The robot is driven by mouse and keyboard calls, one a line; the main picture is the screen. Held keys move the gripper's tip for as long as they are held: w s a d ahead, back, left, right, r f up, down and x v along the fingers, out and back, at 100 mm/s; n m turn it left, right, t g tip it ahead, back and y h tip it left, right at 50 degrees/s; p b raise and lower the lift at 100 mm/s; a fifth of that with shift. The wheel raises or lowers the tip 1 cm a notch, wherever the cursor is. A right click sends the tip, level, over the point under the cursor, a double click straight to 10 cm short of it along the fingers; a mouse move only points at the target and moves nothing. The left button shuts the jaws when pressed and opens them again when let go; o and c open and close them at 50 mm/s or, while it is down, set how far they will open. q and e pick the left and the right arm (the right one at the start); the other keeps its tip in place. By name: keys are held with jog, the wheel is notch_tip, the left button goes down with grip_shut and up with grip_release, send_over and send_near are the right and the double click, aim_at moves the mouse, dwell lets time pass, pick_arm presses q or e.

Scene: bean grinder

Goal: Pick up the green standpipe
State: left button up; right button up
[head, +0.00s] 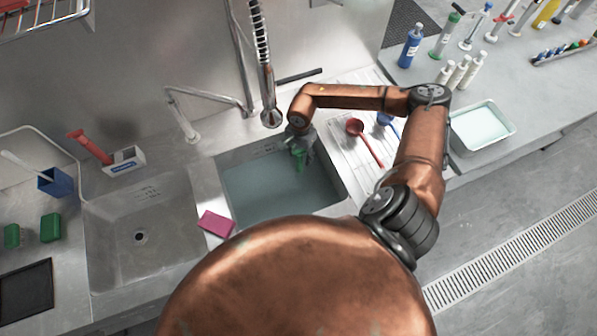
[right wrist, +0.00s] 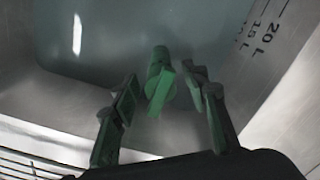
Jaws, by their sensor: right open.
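The green standpipe (head: 300,160) stands in the water-filled right sink basin (head: 232,190), near its back wall. In the right wrist view the standpipe (right wrist: 158,82) shows between the two fingers, its top toward the camera. My right gripper (head: 301,146) is over the back of this basin, right at the standpipe's top. In the right wrist view my right gripper (right wrist: 162,84) is open, with one finger on each side of the standpipe and gaps visible. How deep the fingers reach is hard to tell. My left gripper is not in view.
A spray hose (head: 268,100) hangs just left of my right arm, and a faucet (head: 190,115) stands behind the basins. A pink sponge (head: 216,223) lies on the divider. A red ladle (head: 362,135) lies on the drainboard (head: 350,160). The left basin (head: 150,215) is empty.

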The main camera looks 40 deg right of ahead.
aim_at(299, 164)
jog(key=f, duration=0.7)
jog(key=shift+a+p, duration=0.2)
jog(key=shift+p, duration=0.1)
jog(key=shift+c, duration=0.3)
grip_shut()
jog(key=shift+r, duration=0.1)
